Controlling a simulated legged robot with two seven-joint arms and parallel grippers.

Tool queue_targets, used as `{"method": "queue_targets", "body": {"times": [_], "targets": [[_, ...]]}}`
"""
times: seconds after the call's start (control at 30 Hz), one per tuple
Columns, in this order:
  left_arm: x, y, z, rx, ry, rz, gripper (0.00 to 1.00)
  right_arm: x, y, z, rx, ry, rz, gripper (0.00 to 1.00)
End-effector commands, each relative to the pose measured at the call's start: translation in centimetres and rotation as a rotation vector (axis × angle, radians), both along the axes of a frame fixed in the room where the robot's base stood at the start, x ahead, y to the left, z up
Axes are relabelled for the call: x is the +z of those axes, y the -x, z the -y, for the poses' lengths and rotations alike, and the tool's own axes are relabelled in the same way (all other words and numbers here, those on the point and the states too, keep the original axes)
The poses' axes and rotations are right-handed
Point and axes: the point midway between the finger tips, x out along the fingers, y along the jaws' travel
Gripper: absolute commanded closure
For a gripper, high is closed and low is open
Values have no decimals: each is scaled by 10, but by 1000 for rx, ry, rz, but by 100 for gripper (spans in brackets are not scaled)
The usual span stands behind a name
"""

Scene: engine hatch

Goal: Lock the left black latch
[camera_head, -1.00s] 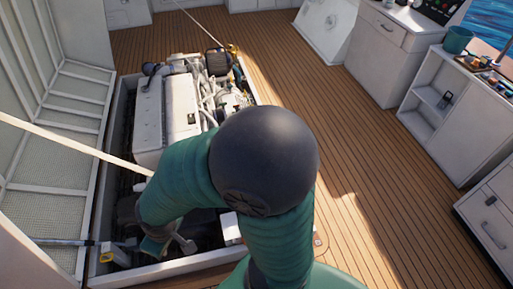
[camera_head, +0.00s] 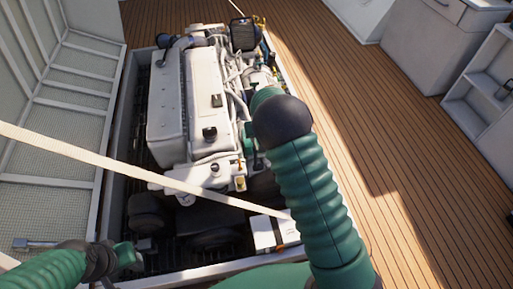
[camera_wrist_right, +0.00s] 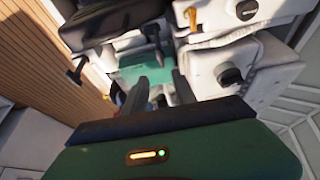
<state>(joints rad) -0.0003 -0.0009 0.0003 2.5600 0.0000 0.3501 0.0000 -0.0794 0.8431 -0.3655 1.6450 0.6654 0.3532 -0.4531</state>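I cannot single out the left black latch with certainty. Two small black fittings, one upper (camera_head: 216,100) and one lower (camera_head: 210,133), sit on top of the white engine (camera_head: 178,85). Two black knobs, one (camera_wrist_right: 230,74) and another (camera_wrist_right: 247,8), show in the right wrist view. My right gripper (camera_wrist_right: 157,86) is open and empty in that view, its fingers pointing toward a green block (camera_wrist_right: 146,66). In the head view it is mostly hidden by my right arm, at the engine's right side. My left gripper (camera_head: 140,252) is low left, near the bay's front corner; its fingers are unclear.
A pale strap crosses diagonally in front of the engine. The raised hatch panel (camera_head: 45,160) stands at the left. A metal strut (camera_head: 35,243) is beside my left arm. A white box (camera_head: 272,235) is at the bay's front right. Wooden deck (camera_head: 390,160) lies clear on the right.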

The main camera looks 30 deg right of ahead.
Motion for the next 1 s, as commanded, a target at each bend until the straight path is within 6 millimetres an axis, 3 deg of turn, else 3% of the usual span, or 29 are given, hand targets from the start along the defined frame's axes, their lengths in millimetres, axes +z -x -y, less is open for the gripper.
{"method": "queue_targets", "body": {"times": [0.03,0.1,0.4,0.57,0.83,1.0], "targets": [[-7,0,0,1,0,-1,64,-19,-5,1,0,-1,-4,67],[-12,0,0,1,0,-1,64,-37,-12,3,0,-1,-5,67],[-28,0,0,1,0,-1,64,-101,-38,11,0,-2,-3,67],[-31,0,0,1,0,-1,64,-113,-44,12,-1,-2,-3,67],[-30,0,0,1,0,-1,64,-114,-45,12,0,-3,-2,67],[-31,0,0,1,0,-1,64,-114,-45,12,0,-3,-2,90]]}}
